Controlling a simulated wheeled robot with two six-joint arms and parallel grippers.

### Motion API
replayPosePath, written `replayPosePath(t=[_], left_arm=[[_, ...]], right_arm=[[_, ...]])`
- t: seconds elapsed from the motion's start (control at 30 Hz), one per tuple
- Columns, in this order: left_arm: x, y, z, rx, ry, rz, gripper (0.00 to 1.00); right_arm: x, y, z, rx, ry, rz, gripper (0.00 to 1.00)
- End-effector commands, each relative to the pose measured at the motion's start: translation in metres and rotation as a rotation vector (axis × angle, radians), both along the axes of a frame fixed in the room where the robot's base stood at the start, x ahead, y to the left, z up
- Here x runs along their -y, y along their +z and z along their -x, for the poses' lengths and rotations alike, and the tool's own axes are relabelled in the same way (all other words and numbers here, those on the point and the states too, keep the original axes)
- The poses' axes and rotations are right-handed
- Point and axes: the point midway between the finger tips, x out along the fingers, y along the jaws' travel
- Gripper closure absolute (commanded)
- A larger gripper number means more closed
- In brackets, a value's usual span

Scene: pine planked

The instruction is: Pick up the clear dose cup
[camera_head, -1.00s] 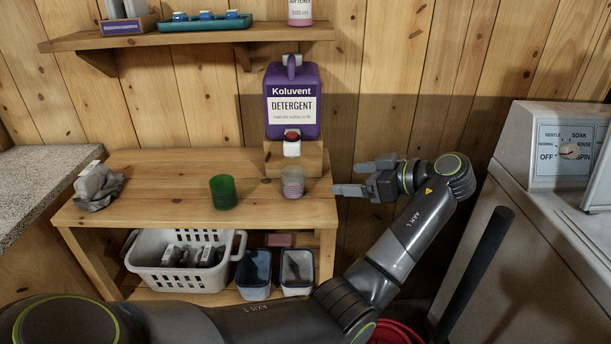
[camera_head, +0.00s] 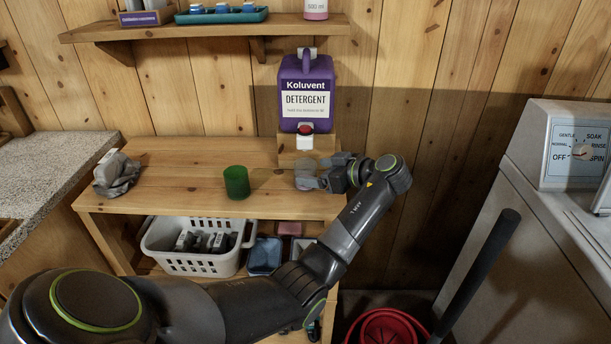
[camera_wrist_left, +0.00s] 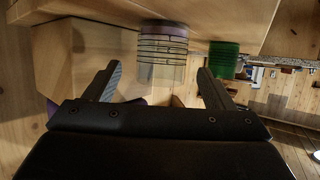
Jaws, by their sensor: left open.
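The clear dose cup (camera_head: 304,166) stands on the wooden table in front of the detergent jug, partly hidden by my gripper in the head view. The left wrist view shows the cup (camera_wrist_left: 162,58) with dark measuring lines and a purplish end. My left gripper (camera_head: 318,171) is open at the table's right end, close to the cup. In the wrist view its fingers (camera_wrist_left: 158,74) lie to either side of the cup, which appears between or just beyond the tips. I cannot tell whether they touch it. My right gripper is not in view.
A green cup (camera_head: 236,183) stands left of the dose cup. The purple detergent jug (camera_head: 306,92) sits on a wooden block behind it. A grey cloth (camera_head: 117,176) lies at the table's left. A white basket (camera_head: 188,262) is below. A washer (camera_head: 560,190) stands right.

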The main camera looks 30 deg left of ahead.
Motion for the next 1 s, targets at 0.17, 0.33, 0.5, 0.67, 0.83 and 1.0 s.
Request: replayPosePath(t=[0.17, 0.33, 0.5, 0.67, 0.83, 1.0], left_arm=[[-0.027, -0.010, 0.000, -0.003, 0.003, -0.003, 0.23], [-0.036, -0.016, -0.002, 0.001, 0.001, 0.000, 0.23], [-0.035, -0.016, -0.001, 0.000, 0.001, 0.000, 0.27], [-0.035, -0.016, -0.001, 0.001, 0.001, 0.000, 0.48], [-0.035, -0.016, -0.001, 0.000, 0.001, 0.000, 0.71], [-0.035, -0.016, -0.002, 0.001, 0.001, 0.000, 0.71]], right_arm=[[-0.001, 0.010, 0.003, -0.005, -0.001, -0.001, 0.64], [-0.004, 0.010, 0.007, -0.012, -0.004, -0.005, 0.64], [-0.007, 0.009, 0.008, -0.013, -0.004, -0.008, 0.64], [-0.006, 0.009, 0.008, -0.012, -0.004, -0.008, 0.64], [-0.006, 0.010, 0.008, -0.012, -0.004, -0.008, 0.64], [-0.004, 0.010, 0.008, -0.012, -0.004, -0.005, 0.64]])
